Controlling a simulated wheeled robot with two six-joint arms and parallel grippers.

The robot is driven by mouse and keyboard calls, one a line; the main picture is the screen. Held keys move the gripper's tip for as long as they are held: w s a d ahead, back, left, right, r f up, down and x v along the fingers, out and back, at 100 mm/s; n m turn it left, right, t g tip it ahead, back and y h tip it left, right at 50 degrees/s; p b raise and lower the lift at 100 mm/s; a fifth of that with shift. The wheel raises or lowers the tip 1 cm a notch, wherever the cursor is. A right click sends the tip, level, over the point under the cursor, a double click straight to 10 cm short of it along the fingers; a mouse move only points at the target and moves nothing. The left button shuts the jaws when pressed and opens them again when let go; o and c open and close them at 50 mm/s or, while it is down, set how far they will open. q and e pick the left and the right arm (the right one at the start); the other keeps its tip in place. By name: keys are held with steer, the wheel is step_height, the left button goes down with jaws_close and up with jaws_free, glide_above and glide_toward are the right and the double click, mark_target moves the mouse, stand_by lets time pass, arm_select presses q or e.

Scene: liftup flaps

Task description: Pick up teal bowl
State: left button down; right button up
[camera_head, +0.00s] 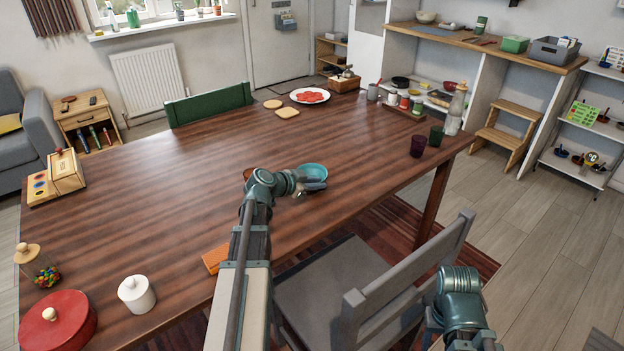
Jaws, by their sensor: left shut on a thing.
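The teal bowl (313,171) is at the middle of the wooden table (180,160), towards its near right edge. My left gripper (312,186) reaches over the table and is shut on the near rim of the bowl. The wrist hides part of the bowl's left side, and I cannot tell whether the bowl touches the table. My right arm shows at the lower right beside the chair; its gripper fingers are not visible.
A grey chair (400,275) stands at the table's near side. Dark cups (418,146), a glass bottle (456,108) and a tray with jars stand at the right end. A white plate (310,96) lies at the back. A white jar (136,294) and red pot (58,322) stand at lower left.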

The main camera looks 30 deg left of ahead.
arm_select(q)
steer(key=shift+r, duration=0.1)
stand_by(0.4)
step_height(320, 180, up, 10)
steer(key=p, duration=1)
